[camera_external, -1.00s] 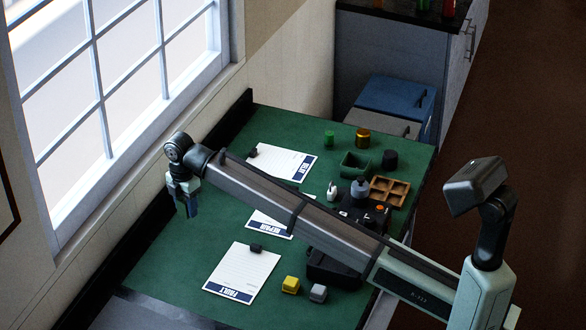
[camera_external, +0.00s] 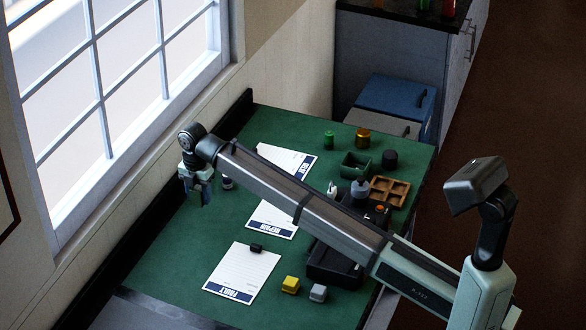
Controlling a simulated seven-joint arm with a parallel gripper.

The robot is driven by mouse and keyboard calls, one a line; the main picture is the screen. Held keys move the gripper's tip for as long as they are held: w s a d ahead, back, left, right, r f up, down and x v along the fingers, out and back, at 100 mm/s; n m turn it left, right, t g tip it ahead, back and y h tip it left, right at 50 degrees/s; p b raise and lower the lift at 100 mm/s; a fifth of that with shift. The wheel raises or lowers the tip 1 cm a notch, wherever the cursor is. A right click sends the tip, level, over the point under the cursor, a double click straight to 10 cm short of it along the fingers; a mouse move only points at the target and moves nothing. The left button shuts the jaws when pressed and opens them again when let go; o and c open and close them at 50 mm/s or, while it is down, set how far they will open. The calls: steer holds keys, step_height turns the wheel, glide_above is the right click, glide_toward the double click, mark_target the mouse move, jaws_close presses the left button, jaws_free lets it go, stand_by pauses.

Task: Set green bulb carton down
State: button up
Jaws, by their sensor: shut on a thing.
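My gripper (camera_external: 201,197) points down at the left side of the green table, near its window-side edge. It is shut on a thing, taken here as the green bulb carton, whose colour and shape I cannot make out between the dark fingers. The gripper appears above the table; its exact height is hard to tell. Three white clipboard sheets lie to its right: HELP-like lettering on the far one (camera_external: 294,163), REPAIR-like on the middle one (camera_external: 270,222), and FAULT-like on the near one (camera_external: 243,275).
A small pale and dark item (camera_external: 228,183) stands just right of my gripper. A green cylinder (camera_external: 329,140), an amber jar (camera_external: 362,138), a green bin (camera_external: 351,171) and a brown divided tray (camera_external: 398,183) are at the far right.

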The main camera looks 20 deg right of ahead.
mark_target(197, 187)
steer(key=shift+f, duration=4.05)
steer(key=shift+f, duration=0.15)
steer(key=o, duration=1)
steer(key=shift+o, duration=0.2)
step_height(197, 187, up, 12)
steer(key=shift+r, duration=0.2)
steer(key=shift+o, duration=0.2)
